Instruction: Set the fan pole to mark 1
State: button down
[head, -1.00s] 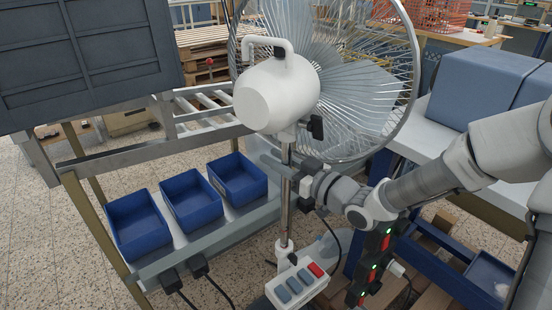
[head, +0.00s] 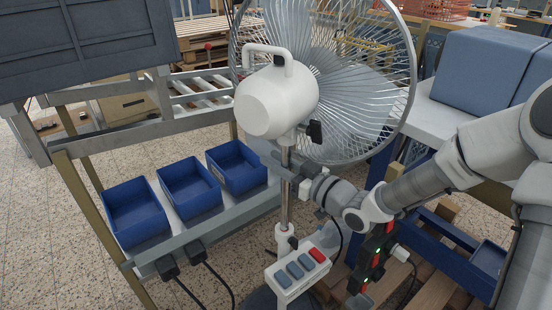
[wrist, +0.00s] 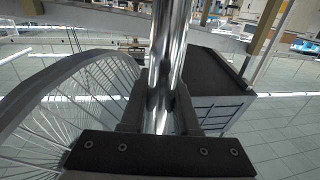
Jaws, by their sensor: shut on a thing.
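The standing fan has a white motor housing (head: 277,98) and a large wire cage (head: 350,75) at the top centre of the head view. Its shiny fan pole (head: 285,207) runs down to a white collar (head: 284,240) above a white switch box (head: 299,275) with grey buttons and a red one. A dark knob (head: 315,131) sits below the housing. My gripper (head: 290,173) is shut around the pole just under the housing. In the wrist view the pole (wrist: 172,45) stands between the dark fingers. I cannot make out marks on the pole.
Several blue bins (head: 190,188) stand on a shelf left of the pole, with black plugs and cables (head: 197,250) below. A dark crate (head: 70,45) is at the upper left. Blue blocks (head: 480,65) lie on a table at the right.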

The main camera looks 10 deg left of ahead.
jog(key=shift+s+d+f, duration=0.1)
jog(key=shift+f, duration=0.35)
jog(key=c, duration=1)
grip_release()
jog(key=o, duration=0.4)
jog(key=shift+r, duration=0.15)
jog(key=shift+c, duration=0.2)
jog(key=p+v, duration=0.4)
jog(key=v, duration=1.3)
jog(key=shift+d+r, duration=0.1)
jog(key=shift+d, duration=0.05)
